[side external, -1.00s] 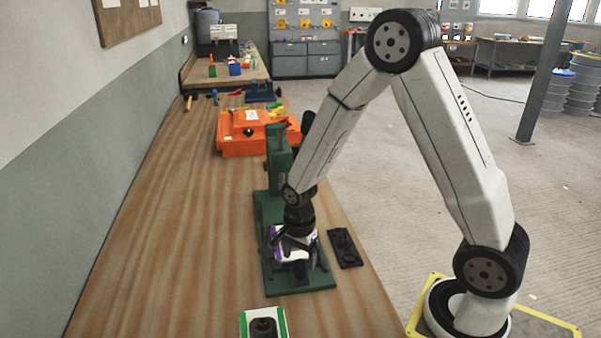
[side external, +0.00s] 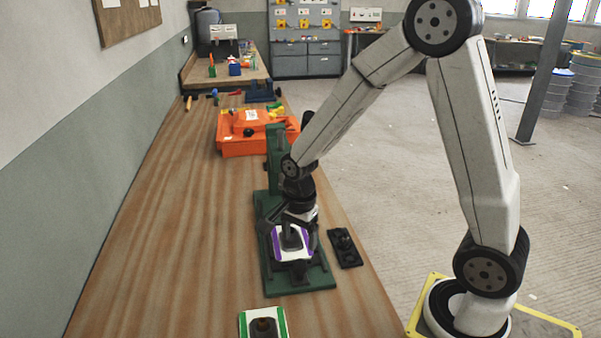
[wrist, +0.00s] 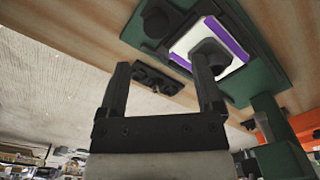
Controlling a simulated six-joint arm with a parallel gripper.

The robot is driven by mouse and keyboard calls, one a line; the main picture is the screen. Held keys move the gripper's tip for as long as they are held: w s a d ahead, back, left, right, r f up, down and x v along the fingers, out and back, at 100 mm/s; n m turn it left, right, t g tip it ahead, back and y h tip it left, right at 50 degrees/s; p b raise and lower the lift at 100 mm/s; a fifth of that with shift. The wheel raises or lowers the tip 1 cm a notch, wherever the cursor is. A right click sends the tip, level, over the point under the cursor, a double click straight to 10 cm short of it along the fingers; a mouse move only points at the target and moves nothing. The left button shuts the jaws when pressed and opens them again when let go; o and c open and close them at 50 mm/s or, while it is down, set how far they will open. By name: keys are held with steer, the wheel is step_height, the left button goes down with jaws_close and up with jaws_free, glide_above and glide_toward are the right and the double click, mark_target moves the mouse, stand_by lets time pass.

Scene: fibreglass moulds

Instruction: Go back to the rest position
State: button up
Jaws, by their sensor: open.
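My gripper (side external: 300,228) is over the green fixture (side external: 283,283) on the bench, and its fingers hide part of what is there. In the wrist view my gripper (wrist: 163,85) has its two fingers wide apart with nothing between them. A white mould piece with purple side stripes (side external: 292,256) sits on the green fixture, and a dark knob stands on top of it. The piece also shows in the wrist view (wrist: 190,42), beyond one fingertip, on the green plate (wrist: 262,85).
A small black fixture (side external: 345,248) lies right of the green one. A white and green piece with a dark knob (side external: 249,318) is at the near edge. An orange case (side external: 245,146) stands farther back. The left bench surface is clear.

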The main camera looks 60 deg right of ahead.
steer(key=n, duration=0.1)
steer(key=s+n, duration=0.1)
steer(key=n, duration=0.1)
steer(key=a+r+n, duration=0.1)
steer(key=shift+s+n+t, duration=0.4)
steer(key=s+n, duration=0.1)
steer(key=n, duration=0.3)
steer(key=s+a+r+n+t, duration=0.1)
steer(key=s+n, duration=0.1)
steer(key=n, duration=0.2)
steer(key=s+a+n, duration=0.1)
steer(key=s+n, duration=0.1)
steer(key=n, duration=0.3)
steer(key=shift+a+r+t, duration=0.15)
steer(key=shift+a+t, duration=0.1)
steer(key=shift+t, duration=0.15)
stand_by(0.8)
